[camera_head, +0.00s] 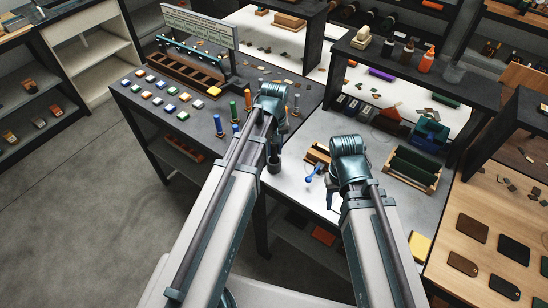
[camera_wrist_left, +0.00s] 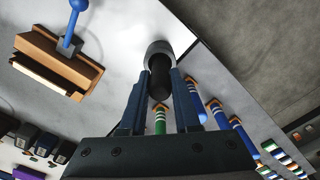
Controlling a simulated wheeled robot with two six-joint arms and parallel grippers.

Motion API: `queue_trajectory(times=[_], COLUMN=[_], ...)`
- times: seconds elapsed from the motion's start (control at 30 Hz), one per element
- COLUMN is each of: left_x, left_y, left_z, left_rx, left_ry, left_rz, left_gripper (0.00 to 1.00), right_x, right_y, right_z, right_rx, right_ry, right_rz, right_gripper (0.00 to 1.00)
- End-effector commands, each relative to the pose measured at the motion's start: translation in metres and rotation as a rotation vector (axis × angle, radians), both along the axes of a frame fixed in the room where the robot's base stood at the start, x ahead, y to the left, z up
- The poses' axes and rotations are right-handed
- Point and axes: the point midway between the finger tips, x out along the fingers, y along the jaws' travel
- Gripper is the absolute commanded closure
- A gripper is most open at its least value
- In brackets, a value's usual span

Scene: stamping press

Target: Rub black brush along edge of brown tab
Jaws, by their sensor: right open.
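My left gripper (camera_wrist_left: 160,78) points down over the bench, its two fingers on either side of a black rounded piece (camera_wrist_left: 160,88), probably the brush. This piece stands in or over a grey round cup (camera_wrist_left: 160,47), also in the head view (camera_head: 274,166). Whether the fingers press on it cannot be told. A brown wooden clamp (camera_wrist_left: 60,62) with a blue handle (camera_wrist_left: 72,30) lies apart from the fingers; it also shows in the head view (camera_head: 318,153). A brown tab cannot be made out for sure. My right gripper (camera_head: 331,198) is beside the blue handle, partly hidden, open and empty.
Green and blue sticks (camera_wrist_left: 197,105) stand close to my left gripper. A dark table with coloured blocks (camera_head: 168,100) is at the left. Brown leather pieces (camera_head: 472,229) lie on the wooden table.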

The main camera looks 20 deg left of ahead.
Motion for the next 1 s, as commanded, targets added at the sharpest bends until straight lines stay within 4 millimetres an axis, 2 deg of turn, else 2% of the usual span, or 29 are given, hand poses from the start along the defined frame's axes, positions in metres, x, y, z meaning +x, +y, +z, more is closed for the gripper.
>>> queue_trajectory(times=[0.03,0.13,0.17,0.47,1.0], left_x=[0.0,0.0,0.0,0.0,0.0], left_y=[0.0,0.0,0.0,0.0,0.0], left_z=[0.0,0.0,0.0,0.005,0.065], left_rx=[0.0,0.0,0.0,0.0,0.0], left_ry=[0.0,0.0,0.0,0.0,0.0], left_rz=[0.0,0.0,0.0,0.0,0.0], left_gripper=[0.81,0.99,1.0,1.0,1.0], right_x=[0.0,0.0,0.0,0.0,0.0], right_y=[0.0,0.0,0.0,0.0,0.0], right_z=[0.0,0.0,0.0,0.005,0.065], right_rx=[0.0,0.0,0.0,0.0,0.001], right_ry=[0.0,0.0,0.0,0.0,0.0], right_rz=[0.0,0.0,0.0,0.0,-0.006], right_gripper=[0.5,0.5,0.5,0.5,0.5])
